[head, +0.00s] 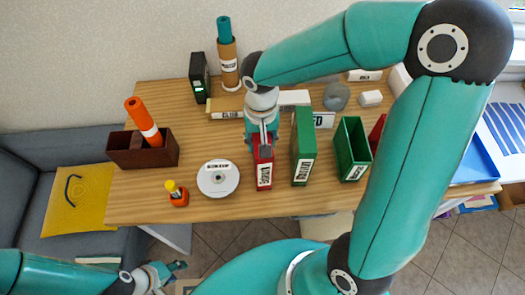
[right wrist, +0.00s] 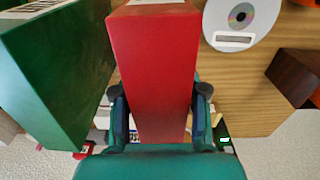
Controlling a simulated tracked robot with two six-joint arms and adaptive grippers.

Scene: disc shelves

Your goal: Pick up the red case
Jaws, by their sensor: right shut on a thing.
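The red case (head: 264,174) stands upright on the wooden table in the head view, with a white label on its front. In the right wrist view the red case (right wrist: 152,70) fills the middle. My right gripper (head: 262,140) comes down on it from above and behind, its two fingers (right wrist: 160,108) against opposite sides, shut on it. I cannot tell whether its bottom touches the table. My left gripper (head: 172,269) is empty and looks open, low at the left, off the table's front edge.
A tall green case (head: 303,148) stands just right of the red case; a white disc (head: 218,179) lies to its left. A green open box (head: 352,150) is further right. A brown box (head: 125,150) with an orange marker (head: 143,121) and a small orange-yellow object (head: 177,194) are at left.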

